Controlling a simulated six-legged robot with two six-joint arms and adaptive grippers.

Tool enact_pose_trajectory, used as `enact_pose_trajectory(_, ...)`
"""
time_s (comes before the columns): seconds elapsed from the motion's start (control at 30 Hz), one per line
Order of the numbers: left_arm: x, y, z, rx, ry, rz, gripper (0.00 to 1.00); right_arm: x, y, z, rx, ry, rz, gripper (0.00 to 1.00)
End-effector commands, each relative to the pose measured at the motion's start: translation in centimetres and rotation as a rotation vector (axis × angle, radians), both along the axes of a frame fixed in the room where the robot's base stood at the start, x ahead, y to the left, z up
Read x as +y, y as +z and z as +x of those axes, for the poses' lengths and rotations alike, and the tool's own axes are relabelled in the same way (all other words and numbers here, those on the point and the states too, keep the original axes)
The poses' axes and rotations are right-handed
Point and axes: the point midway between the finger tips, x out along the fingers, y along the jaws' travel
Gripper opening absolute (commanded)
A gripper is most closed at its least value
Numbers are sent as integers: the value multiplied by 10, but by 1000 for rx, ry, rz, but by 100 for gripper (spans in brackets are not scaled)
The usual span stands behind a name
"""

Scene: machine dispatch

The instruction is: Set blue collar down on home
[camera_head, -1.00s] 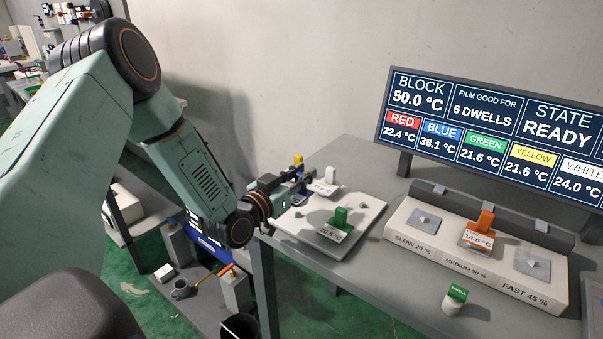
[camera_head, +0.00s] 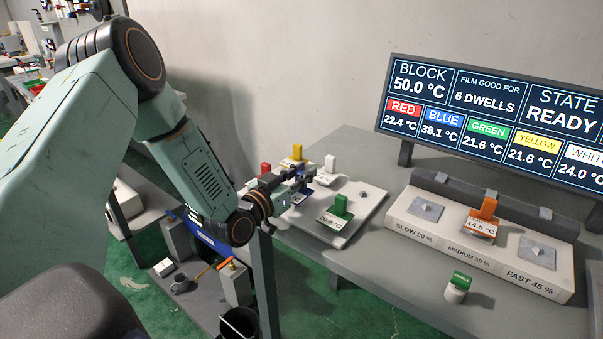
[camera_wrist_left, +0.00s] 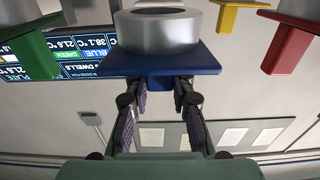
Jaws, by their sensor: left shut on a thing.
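My left gripper (camera_head: 296,182) is over the far left part of a white plate (camera_head: 366,222) on the grey table. It is shut on the blue collar (camera_head: 301,197), mostly hidden there by the gripper. In the left wrist view, the fingers (camera_wrist_left: 160,92) grip the blue collar's blue part (camera_wrist_left: 150,63), with a grey metal ring on it. I cannot tell whether the collar touches the plate. The plate also bears a green collar (camera_head: 340,206) and a white collar (camera_head: 330,164). No marking for home is readable. My right gripper is not in view.
Red (camera_head: 265,169) and yellow (camera_head: 297,152) collars stand beyond the gripper. An orange collar (camera_head: 487,210) sits on the middle of the three-station block (camera_head: 480,250). A green-topped cylinder (camera_head: 457,287) stands in front. The display (camera_head: 490,125) reads BLUE 38.1 °C.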

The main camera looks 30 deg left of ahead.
Motion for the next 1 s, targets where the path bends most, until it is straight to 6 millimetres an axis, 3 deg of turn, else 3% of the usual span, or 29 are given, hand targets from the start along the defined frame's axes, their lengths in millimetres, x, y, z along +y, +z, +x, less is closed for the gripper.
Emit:
enact_pose_trajectory(0.47, 0, -9, 0, -2, 0, 0, 0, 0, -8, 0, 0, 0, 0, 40)
enact_pose_trajectory(0.5, 0, -8, 0, -2, 0, 0, 24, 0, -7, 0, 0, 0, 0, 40)
enact_pose_trajectory(0.8, 0, -8, 0, 0, 0, 0, 49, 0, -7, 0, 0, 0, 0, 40)
enact_pose_trajectory(1.0, 0, -8, 0, 0, 0, 0, 49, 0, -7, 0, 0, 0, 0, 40)
